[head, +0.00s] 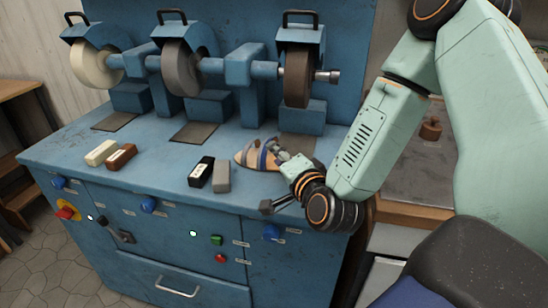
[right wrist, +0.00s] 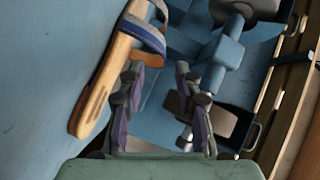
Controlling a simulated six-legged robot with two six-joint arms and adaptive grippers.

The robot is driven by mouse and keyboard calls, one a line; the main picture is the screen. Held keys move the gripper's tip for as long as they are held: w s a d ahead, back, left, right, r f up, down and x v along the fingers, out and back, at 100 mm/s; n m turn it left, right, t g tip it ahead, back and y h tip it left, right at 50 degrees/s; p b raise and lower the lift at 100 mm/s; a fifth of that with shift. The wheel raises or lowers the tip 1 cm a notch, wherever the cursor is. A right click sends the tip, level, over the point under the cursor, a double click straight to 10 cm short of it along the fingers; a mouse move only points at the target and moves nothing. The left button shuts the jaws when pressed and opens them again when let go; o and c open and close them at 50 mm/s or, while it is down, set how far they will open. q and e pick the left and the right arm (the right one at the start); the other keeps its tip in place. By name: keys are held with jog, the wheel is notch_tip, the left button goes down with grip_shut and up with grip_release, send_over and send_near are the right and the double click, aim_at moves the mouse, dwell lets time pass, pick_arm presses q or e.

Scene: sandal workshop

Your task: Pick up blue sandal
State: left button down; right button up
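The blue sandal (head: 246,157), with a tan sole and blue straps, lies on the blue bench top in front of the right-hand grinding wheel. My right gripper (head: 279,150) is at its right side and covers part of it in the head view. In the right wrist view the sandal (right wrist: 97,92) is at upper left, outside the left finger. The right gripper's fingers (right wrist: 165,68) are apart with nothing between them. I cannot tell whether the left finger touches the sandal. My left gripper is not in view.
Three wheels, cream (head: 92,68), grey (head: 182,68) and brown (head: 297,76), stand along the back of the bench. Cream (head: 101,153), brown (head: 121,157), black (head: 201,172) and grey (head: 222,176) blocks lie near the front. Bench space between the block pairs is clear.

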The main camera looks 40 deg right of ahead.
aim_at(265, 141)
jog(key=shift+w+d+f, duration=0.2)
jog(key=shift+w+d, duration=0.05)
jog(key=shift+w, duration=0.1)
jog(key=shift+w+a+r+b, duration=0.1)
jog(key=shift+w+r+b, duration=0.3)
jog(key=shift+w, duration=0.2)
jog(key=x, duration=0.5)
jog(key=shift+s+f+b, duration=0.1)
jog(key=shift+f+b, duration=0.2)
jog(key=shift+b, duration=0.1)
jog(key=shift+s+r, duration=0.2)
jog(key=shift+r, duration=0.15)
jog(key=shift+w+f, duration=0.25)
jog(key=shift+w, duration=0.05)
jog(key=c, duration=0.4)
jog(key=shift+s+r, duration=0.2)
grip_shut()
jog(key=shift+w, duration=0.1)
